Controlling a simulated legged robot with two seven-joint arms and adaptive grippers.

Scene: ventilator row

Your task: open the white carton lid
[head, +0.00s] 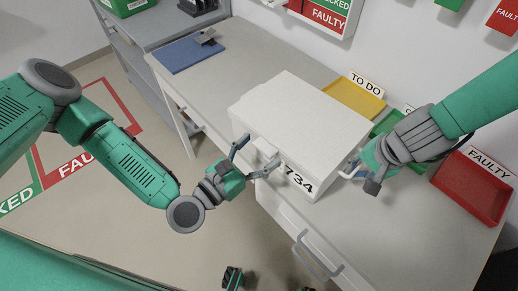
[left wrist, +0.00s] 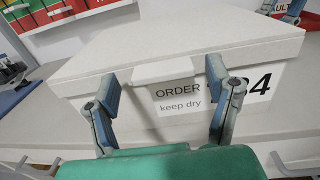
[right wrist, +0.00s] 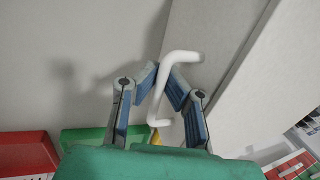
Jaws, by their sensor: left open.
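The white carton (head: 285,165) stands on the grey worktop with its lid (head: 300,110) lying flat and closed on top. The lid's front tab (left wrist: 177,71) hangs over the front face above the "ORDER keep dry" label. My left gripper (head: 257,158) is open at the front, its fingers on either side of the tab; no contact can be made out. A white handle (right wrist: 178,56) sticks out from the carton's right side. My right gripper (right wrist: 162,78) has its fingertips drawn together around this handle; it also shows in the head view (head: 358,172).
On the worktop (head: 235,55), a yellow tray (head: 357,98), a green tray and a red tray (head: 472,190) stand right of the carton along the wall. A blue mat (head: 188,54) lies at the back left. Drawers with handles are below the front edge.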

